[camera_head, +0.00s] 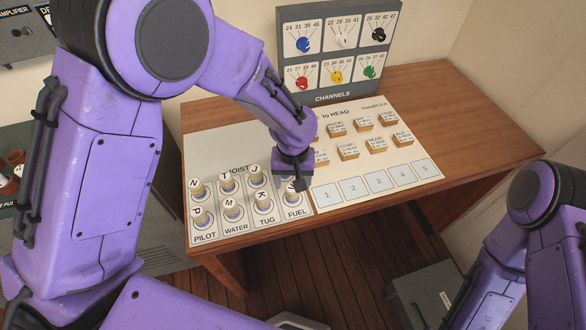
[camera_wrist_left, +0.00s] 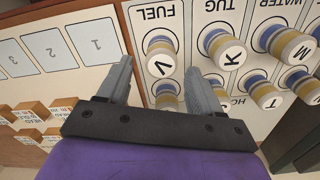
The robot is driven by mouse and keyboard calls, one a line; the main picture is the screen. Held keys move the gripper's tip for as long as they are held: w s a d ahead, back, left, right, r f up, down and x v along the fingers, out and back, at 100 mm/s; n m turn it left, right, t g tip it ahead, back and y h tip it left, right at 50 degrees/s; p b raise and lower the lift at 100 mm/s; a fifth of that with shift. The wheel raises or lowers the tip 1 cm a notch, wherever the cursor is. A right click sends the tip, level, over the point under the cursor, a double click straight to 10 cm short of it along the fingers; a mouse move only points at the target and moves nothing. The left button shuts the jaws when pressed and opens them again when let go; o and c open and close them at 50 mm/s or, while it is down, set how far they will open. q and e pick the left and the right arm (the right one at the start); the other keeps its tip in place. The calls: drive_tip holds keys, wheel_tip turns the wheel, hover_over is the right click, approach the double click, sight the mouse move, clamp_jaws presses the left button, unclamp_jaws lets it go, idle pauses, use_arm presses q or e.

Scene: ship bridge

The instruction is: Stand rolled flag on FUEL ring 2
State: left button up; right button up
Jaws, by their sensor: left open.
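Rolled flags with lettered white tops stand upright on the HOIST board (camera_head: 215,160) at the front left of the desk. In the FUEL column, a flag marked V (camera_head: 293,198) stands on the ring nearest the FUEL label; it also shows in the left wrist view (camera_wrist_left: 161,62). My left gripper (camera_head: 298,185) points down over this column. Its open fingers (camera_wrist_left: 158,72) lie on either side of the column in the left wrist view. Behind V, a blue and yellow banded shape (camera_wrist_left: 166,92) shows between the fingers, its lower part hidden by the gripper body. My right gripper is out of view.
Flags K (camera_head: 263,199) and J (camera_head: 256,178) stand in the neighbouring TUG column. A card with numbered squares (camera_head: 352,188) and wooden blocks (camera_head: 348,152) lies to the right. A CHANNELS panel (camera_head: 335,60) stands behind. The desk's right side is clear.

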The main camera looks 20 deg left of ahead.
use_arm(q)
wheel_tip(320, 180, up, 8)
drive_tip(key=shift+r, duration=0.15)
drive_tip(key=shift+s+d, duration=0.1)
idle(0.4)
